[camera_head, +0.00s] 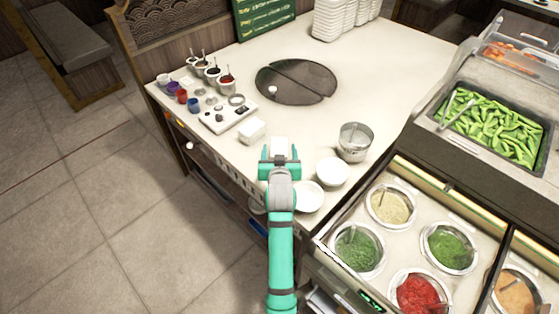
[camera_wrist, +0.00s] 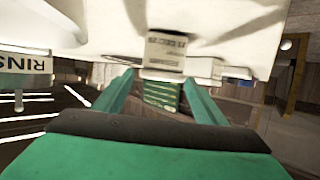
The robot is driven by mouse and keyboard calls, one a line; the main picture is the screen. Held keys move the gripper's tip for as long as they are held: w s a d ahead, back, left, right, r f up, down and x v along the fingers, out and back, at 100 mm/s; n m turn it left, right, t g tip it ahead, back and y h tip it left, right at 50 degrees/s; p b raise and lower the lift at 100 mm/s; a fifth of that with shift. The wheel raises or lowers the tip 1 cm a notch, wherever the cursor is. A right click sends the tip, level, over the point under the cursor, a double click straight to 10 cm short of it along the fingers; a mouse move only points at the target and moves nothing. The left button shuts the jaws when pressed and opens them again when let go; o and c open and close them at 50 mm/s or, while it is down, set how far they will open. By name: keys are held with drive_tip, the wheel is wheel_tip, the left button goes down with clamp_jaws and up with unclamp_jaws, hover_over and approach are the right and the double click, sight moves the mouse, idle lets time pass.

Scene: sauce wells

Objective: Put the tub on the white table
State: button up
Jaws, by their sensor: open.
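A small white tub (camera_head: 280,144) shows between the fingers of my gripper (camera_head: 279,158) in the head view, at the near edge of the white table (camera_head: 210,70). In the wrist view, a white tub with a printed label (camera_wrist: 165,52) sits at the far end of my gripper (camera_wrist: 162,85), between the fingertips. The fingers are spread, one on each side. I cannot tell whether they touch the tub or what lies under it. A similar white block-shaped container (camera_head: 252,130) stands just left of it on the table.
Two white bowls (camera_head: 332,171) and a metal pot (camera_head: 354,141) stand right of my gripper. Sauce wells (camera_head: 358,247) fill the lower right. Small cups and a condiment tray (camera_head: 229,114) stand at left.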

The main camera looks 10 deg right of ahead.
drive_tip(key=v, duration=0.9)
drive_tip(key=shift+s, duration=0.2)
drive_tip(key=shift+a+f, duration=0.15)
drive_tip(key=shift+a, duration=0.15)
drive_tip(key=s+a+f+n+t+y, duration=0.1)
drive_tip(key=s+a+f, duration=0.35)
drive_tip(key=s, duration=0.55)
drive_tip(key=s+a+f+t+y, duration=0.1)
drive_tip(key=s+a+f, duration=0.35)
drive_tip(key=s, duration=0.45)
drive_tip(key=s+a+r, duration=0.1)
drive_tip(key=s+r, duration=0.1)
drive_tip(key=s, duration=0.9)
drive_tip(key=s+a+r+n+y, duration=0.1)
drive_tip(key=s+r, duration=0.1)
drive_tip(key=s, duration=0.9)
drive_tip(key=shift+s, duration=0.25)
